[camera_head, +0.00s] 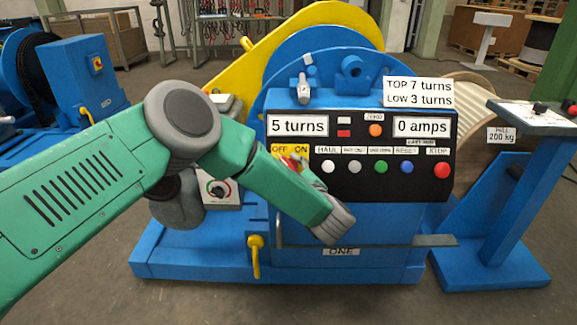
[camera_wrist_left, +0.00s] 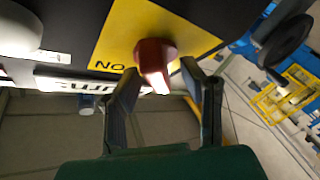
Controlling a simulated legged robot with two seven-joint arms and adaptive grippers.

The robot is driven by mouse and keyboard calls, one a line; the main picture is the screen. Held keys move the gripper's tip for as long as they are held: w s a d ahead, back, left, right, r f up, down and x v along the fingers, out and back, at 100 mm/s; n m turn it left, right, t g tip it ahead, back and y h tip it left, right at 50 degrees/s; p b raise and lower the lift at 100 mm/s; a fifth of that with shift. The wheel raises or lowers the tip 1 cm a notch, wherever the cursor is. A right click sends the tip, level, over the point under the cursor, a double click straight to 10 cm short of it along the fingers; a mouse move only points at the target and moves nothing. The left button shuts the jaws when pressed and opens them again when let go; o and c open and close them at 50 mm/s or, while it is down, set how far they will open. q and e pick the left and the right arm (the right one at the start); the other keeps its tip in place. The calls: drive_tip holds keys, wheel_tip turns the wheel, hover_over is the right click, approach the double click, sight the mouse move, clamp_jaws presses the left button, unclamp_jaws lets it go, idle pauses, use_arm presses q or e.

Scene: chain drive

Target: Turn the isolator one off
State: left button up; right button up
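Isolator one is a red rotary knob on a yellow plate (camera_head: 277,150) marked OFF and ON, at the left of the black panel above the ONE label (camera_head: 341,252). My left arm partly covers it in the head view. In the left wrist view the red knob (camera_wrist_left: 155,58) is close, on its yellow plate (camera_wrist_left: 128,28), with ON showing upside down to its left. My left gripper (camera_wrist_left: 161,74) is open, with one finger on each side of the knob's handle. Gaps seem to show, but contact cannot be told. My left fingers are hidden in the head view. My right gripper is not in view.
To the knob's right are several buttons, including a red STOP button (camera_head: 442,170). Displays read 5 turns (camera_head: 298,126) and 0 amps (camera_head: 422,127). A yellow lever (camera_head: 255,255) is below. Another blue machine (camera_head: 83,75) stands left, and a blue stand (camera_head: 527,180) right.

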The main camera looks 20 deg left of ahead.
use_arm(q)
drive_tip(key=v, duration=1.1)
drive_tip(key=shift+s+d, duration=0.1)
drive_tip(key=shift+d, duration=0.05)
